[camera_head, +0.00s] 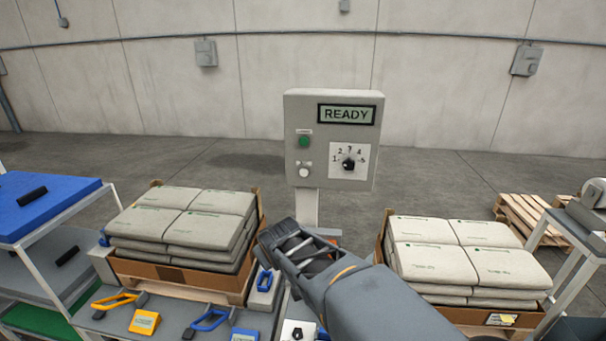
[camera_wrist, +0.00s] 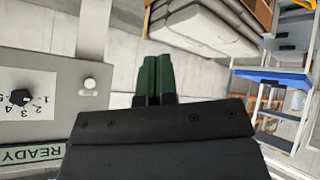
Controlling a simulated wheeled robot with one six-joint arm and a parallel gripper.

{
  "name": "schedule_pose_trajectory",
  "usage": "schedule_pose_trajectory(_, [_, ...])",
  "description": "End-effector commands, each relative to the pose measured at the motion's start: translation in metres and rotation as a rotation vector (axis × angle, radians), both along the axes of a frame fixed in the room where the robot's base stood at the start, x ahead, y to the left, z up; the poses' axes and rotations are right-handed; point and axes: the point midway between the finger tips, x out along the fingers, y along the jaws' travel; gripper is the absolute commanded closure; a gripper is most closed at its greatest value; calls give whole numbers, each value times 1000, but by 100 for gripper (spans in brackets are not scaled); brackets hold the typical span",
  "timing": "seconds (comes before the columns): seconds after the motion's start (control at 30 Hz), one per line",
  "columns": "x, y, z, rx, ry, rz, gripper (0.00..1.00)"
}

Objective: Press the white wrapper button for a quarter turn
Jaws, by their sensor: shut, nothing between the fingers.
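The white wrapper button (camera_head: 304,172) sits low on the left of a grey control box (camera_head: 293,112), below a green button (camera_head: 304,142). The box's display (camera_head: 347,114) reads READY. A black dial (camera_head: 348,163) with numbers around it is at the right of the buttons. My gripper (camera_head: 270,238) is below and left of the box in the head view, apart from it. In the wrist view the white button (camera_wrist: 90,83) is left of my gripper (camera_wrist: 157,75), whose green-tipped fingers are shut and empty. The wrist view does not show the green button.
Stacked bags on pallets stand left (camera_head: 185,225) and right (camera_head: 450,255) of the box. A grey bench (camera_head: 175,320) in front holds yellow and blue handled tools. A blue-topped cart (camera_head: 40,205) is at far left, and wooden pallets (camera_head: 525,215) lie at right.

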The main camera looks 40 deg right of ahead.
Motion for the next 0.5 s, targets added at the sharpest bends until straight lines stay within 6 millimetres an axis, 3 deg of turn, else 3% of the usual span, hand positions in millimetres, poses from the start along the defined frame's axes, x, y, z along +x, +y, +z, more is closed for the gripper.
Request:
schedule_pose_trajectory(0.1, [43,-48,19,-158,-164,55,100])
schedule_pose_trajectory(0.2, [71,-79,34,-269,-295,137,100])
schedule_pose_trajectory(0.33, [93,-108,46,-387,-428,261,100])
schedule_pose_trajectory(0.5, [103,-128,52,-473,-556,408,100])
